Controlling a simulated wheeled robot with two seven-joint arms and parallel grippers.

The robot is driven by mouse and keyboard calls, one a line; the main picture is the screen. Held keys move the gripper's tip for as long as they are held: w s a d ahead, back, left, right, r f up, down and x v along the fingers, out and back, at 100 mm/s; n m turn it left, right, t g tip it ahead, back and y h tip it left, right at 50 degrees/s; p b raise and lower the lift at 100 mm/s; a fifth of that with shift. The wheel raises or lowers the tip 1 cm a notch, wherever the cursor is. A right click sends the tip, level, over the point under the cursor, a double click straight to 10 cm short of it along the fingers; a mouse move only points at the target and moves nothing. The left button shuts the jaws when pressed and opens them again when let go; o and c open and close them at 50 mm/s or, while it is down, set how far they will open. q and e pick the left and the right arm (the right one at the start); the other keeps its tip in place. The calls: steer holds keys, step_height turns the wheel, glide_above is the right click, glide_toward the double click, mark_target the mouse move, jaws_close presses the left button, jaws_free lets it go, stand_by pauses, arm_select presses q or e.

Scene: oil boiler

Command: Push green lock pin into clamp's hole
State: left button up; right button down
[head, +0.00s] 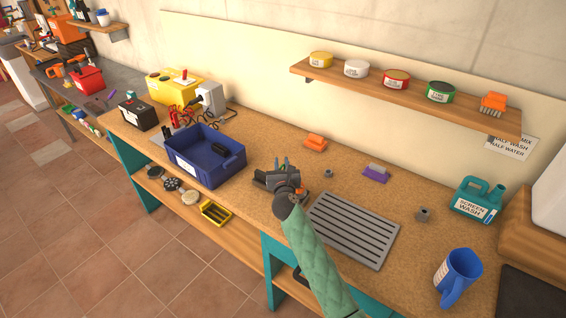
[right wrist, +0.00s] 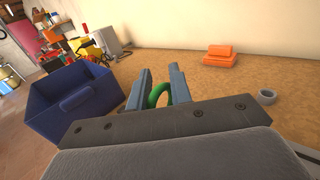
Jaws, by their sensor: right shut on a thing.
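My right gripper (head: 277,172) is low over the wooden bench, just right of the blue bin. In the right wrist view its two fingers (right wrist: 160,80) are shut on the green lock pin (right wrist: 157,93). Only a curved green part of the pin shows between the fingers; the rest is hidden by the gripper. I cannot pick out the pin in the head view. I cannot clearly tell the clamp or its hole in either view. My left gripper is not in view.
The blue bin (head: 232,166) stands left of my right gripper; its wall is close in the right wrist view (right wrist: 78,100). A grey slatted tray (head: 313,212) lies right of it. Orange (head: 315,141) and purple (head: 375,174) pieces lie behind. A shelf (head: 420,98) hangs above.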

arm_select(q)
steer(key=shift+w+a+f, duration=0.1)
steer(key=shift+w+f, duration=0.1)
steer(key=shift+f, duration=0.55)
arm_select(e)
steer(key=shift+f, duration=0.65)
steer(key=shift+w+a+r+p, duration=0.2)
steer(key=shift+r+p, duration=0.25)
steer(key=shift+p, duration=0.25)
steer(key=shift+w+a+r+p, duration=0.15)
steer(key=shift+r+p, duration=0.3)
steer(key=shift+p, duration=0.25)
steer(key=shift+s+r+p, duration=0.1)
steer(key=shift+r+p, duration=0.6)
steer(key=shift+p, duration=0.05)
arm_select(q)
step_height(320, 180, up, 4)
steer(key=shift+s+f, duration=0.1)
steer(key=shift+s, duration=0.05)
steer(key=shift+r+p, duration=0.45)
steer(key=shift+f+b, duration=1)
arm_select(e)
steer(key=shift+f, duration=1.5)
steer(key=c, duration=1.2)
jaws_free()
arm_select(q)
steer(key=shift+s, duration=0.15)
